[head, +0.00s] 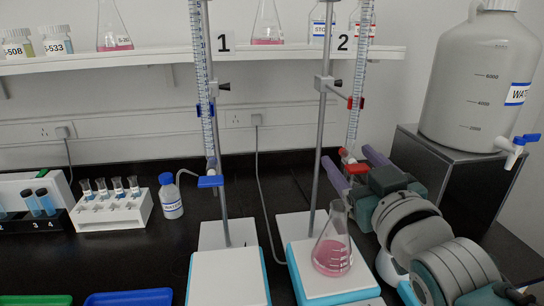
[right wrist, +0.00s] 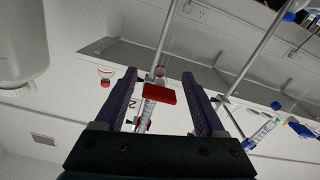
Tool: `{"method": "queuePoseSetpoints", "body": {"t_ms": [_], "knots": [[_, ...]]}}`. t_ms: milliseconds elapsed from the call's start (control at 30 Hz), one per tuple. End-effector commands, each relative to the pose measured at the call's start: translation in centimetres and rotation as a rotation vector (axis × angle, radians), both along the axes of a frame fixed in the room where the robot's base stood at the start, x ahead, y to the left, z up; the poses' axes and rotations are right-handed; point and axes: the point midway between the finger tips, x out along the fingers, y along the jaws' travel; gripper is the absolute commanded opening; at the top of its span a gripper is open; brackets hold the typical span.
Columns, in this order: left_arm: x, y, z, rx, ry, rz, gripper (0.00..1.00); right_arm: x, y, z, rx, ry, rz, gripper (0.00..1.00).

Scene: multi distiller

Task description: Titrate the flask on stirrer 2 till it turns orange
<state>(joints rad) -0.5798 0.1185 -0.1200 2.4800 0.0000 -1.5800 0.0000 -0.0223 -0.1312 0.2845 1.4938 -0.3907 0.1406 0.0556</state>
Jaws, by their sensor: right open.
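The flask (head: 332,256) is a conical glass with pink liquid, upright on stirrer 2 (head: 303,262), a white plate with a blue edge. Burette 2 (head: 357,75) is clamped above it on a stand, with a red stopcock (head: 354,167) at its lower end. My right gripper (head: 349,160) is open, its purple fingers on either side of the stopcock. In the right wrist view the red stopcock handle (right wrist: 160,94) shows between the two fingers, apart from both. The burette tip is partly hidden by the flask neck and gripper. My left gripper is out of view.
Stirrer 1 (head: 228,278) stands empty under burette 1 (head: 203,90) with its blue stopcock (head: 210,181). A water bottle (head: 170,197) and a white rack (head: 112,211) stand left. A large water tank (head: 480,80) sits on a dark box at right. A shelf (head: 150,60) runs behind.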

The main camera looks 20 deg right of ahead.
Motion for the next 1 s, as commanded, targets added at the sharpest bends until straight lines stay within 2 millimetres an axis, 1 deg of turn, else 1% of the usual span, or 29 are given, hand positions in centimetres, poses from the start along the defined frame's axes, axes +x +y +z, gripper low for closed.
{"method": "queuePoseSetpoints", "body": {"t_ms": [167, 400, 500, 600, 700, 1000], "knots": [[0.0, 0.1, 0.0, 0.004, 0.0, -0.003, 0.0, -2.5, 0.6, -0.1, 0.001, 0.004, 0.0, 0.72], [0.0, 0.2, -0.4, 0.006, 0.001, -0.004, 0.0, -6.9, 1.7, -0.2, 0.002, 0.004, 0.0, 0.72], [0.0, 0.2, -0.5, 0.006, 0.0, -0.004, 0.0, -8.2, 2.0, -0.2, 0.001, 0.002, 0.001, 0.72], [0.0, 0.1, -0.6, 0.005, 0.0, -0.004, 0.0, -9.0, 2.2, -0.1, 0.0, 0.001, 0.001, 0.72], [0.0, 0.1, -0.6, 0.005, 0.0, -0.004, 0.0, -9.3, 2.3, 0.0, 0.0, 0.001, 0.001, 0.72], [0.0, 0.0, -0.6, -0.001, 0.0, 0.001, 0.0, -9.4, 2.3, 0.0, 0.0, 0.0, 0.001, 0.72]]}}
